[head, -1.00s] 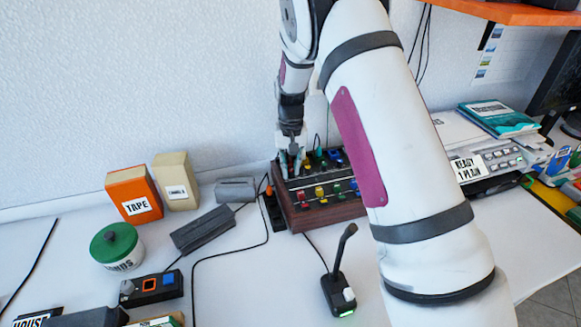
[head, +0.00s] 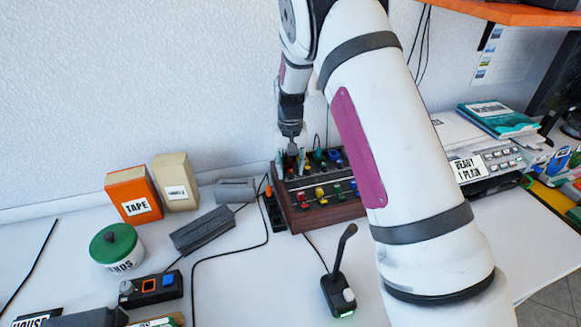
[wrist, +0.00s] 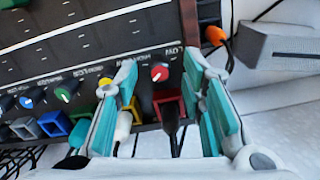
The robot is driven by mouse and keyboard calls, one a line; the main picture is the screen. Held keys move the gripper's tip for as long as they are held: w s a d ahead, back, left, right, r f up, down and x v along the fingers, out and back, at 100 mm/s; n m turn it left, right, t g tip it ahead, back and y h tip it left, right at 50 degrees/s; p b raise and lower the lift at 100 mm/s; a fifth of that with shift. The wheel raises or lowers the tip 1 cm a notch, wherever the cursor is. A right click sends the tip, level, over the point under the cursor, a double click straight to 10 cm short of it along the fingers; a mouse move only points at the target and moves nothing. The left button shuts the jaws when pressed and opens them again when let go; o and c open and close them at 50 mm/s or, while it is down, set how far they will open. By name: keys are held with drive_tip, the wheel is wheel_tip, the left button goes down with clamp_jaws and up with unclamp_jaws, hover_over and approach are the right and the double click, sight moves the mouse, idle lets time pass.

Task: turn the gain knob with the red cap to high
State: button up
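The mixer console (head: 330,212) is a dark panel with wooden sides on the table against the wall. In the wrist view, the red-capped knob (wrist: 160,73) sits at the end of a row of coloured knobs, with a light pointer mark whose direction is hard to read. My gripper (wrist: 159,64) is open, its teal-padded fingers on either side of the red cap with gaps visible. In the head view, my gripper (head: 291,160) is over the console's back left part, and the knob there is hard to make out.
A yellow-capped knob (wrist: 106,82) is close beside the left finger, with green and blue ones (wrist: 25,102) further left. A microphone (head: 338,285) stands in front.

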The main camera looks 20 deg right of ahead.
sight(291, 172)
wheel_tip(291, 172, up, 12)
idle(0.5)
drive_tip(key=shift+c, duration=1.4)
wheel_tip(291, 172, down, 12)
drive_tip(key=n, duration=1.5)
drive_tip(key=n+b, duration=0.1)
drive_tip(key=n, duration=1.4)
drive_tip(key=shift+s+a+f+n, duration=0.1)
drive_tip(key=shift+s+n, duration=0.05)
drive_tip(key=shift+n, duration=0.25)
